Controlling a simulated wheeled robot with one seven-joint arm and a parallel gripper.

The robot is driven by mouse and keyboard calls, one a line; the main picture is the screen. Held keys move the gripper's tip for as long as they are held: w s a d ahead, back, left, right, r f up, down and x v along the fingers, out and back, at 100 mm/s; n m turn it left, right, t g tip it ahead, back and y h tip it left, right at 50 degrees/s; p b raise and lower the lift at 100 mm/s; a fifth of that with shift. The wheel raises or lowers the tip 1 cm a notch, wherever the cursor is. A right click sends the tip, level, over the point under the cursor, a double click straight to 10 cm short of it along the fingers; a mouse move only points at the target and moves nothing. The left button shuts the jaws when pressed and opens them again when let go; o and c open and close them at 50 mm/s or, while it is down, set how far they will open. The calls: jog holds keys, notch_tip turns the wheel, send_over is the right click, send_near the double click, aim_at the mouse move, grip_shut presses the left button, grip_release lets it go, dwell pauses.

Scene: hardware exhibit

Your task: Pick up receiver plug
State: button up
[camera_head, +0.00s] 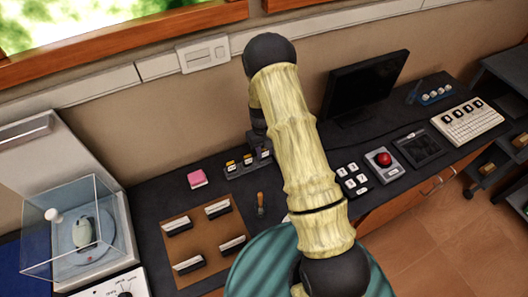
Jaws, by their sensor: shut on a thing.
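My gripper (264,137) is a small dark shape at the end of my arm, low over the back of the dark counter, and is partly hidden by the pale yellow arm link. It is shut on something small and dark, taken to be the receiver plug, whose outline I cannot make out. Right below it is a black block (240,168) with several small yellow and white labels. I cannot tell whether the held thing still touches this block.
A pink block (197,178) and a small orange-handled tool (260,199) lie nearby. A brown board (204,232) with several black-and-white pieces is in front. A clear case (75,235) stands left; a monitor (364,82), a red button box (383,162) and a keypad (468,121) stand right.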

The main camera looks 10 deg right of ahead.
notch_tip(320, 180, up, 10)
jog(key=shift+f+b, duration=0.1)
jog(key=shift+b, duration=1)
jog(key=shift+f, duration=0.1)
